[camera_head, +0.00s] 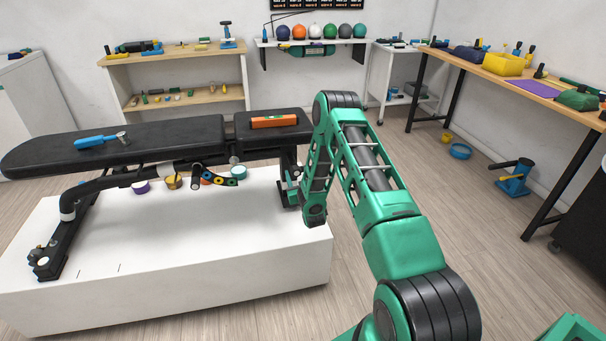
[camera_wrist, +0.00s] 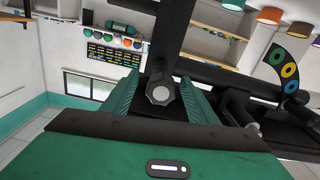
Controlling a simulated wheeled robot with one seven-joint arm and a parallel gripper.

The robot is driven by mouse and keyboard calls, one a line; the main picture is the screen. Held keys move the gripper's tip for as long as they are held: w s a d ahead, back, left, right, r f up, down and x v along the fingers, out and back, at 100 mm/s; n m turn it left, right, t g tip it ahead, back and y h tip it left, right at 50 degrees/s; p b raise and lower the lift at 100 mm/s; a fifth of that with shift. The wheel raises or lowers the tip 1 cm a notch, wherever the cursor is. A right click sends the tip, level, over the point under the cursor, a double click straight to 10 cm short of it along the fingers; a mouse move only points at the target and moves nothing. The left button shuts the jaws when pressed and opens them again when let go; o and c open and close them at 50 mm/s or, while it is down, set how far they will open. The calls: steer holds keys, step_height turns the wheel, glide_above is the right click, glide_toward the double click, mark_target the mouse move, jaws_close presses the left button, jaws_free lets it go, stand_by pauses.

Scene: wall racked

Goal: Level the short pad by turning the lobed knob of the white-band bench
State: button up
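The black bench stands on a white platform in the head view. Its short pad (camera_head: 272,125) carries an orange spirit level (camera_head: 274,122) and looks roughly flat; the bubble is too small to read. The long pad (camera_head: 130,142) extends left. A white band (camera_head: 67,207) shows on the left leg. My gripper (camera_head: 291,188) is beside the post below the short pad's right end. In the wrist view my gripper's green fingers (camera_wrist: 161,98) are apart, with a dark faceted knob (camera_wrist: 161,93) with a pale centre between them. I cannot tell whether they touch it.
A blue-handled hammer (camera_head: 97,141) lies on the long pad. The white platform (camera_head: 190,250) has clear space in front. A workbench (camera_head: 530,85) stands right.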

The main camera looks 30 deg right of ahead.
mark_target(294, 167)
steer(key=shift+a+r, duration=0.1)
steer(key=shift+r, duration=0.05)
steer(key=v, duration=1)
steer(key=shift+s, duration=0.3)
steer(key=shift+m, duration=0.8)
steer(key=x, duration=1.4)
steer(key=shift+w+a+r, duration=0.1)
steer(key=shift+w+r, duration=0.05)
steer(key=shift+w, duration=0.25)
steer(key=c, duration=1)
